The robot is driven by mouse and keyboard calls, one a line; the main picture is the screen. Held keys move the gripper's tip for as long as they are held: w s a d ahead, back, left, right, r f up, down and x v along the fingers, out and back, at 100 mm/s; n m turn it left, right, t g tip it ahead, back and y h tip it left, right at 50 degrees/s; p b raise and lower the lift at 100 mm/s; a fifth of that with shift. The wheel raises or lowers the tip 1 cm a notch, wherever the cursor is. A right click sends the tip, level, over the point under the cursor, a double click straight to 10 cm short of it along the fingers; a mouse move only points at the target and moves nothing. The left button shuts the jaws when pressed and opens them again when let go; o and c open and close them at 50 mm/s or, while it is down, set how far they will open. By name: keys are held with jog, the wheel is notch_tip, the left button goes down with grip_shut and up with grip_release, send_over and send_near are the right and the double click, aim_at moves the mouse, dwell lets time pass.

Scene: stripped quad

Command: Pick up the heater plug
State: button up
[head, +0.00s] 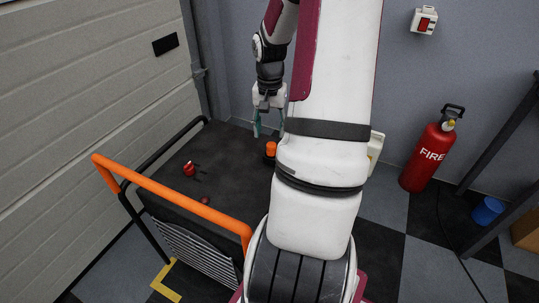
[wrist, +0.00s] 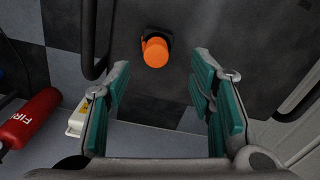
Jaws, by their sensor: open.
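An orange, round-topped piece with a dark base, which I take to be the heater plug (head: 270,149), sits on the dark top of a cart (head: 225,180). In the wrist view the plug (wrist: 156,52) shows at the upper middle, beyond the fingertips and roughly centred between them. My gripper (head: 268,124) points down above the cart, over the plug and apart from it. The teal-padded fingers of my gripper (wrist: 160,85) are spread wide with nothing between them. In the head view my arm hides part of the cart's right side.
A small red item (head: 189,169) and a smaller one (head: 204,200) lie on the cart. The cart has an orange push bar (head: 170,192) and black side rails. A red fire extinguisher (head: 431,150) and a blue container (head: 487,210) stand at the right. A shutter wall (head: 90,90) borders the left.

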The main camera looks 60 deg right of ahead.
aim_at(271, 145)
jog(key=f+b, duration=0.1)
jog(key=f, duration=0.3)
jog(key=f+b, duration=0.2)
jog(key=f, duration=0.2)
jog(key=shift+s+d, duration=0.15)
jog(key=shift+s, duration=0.05)
grip_shut()
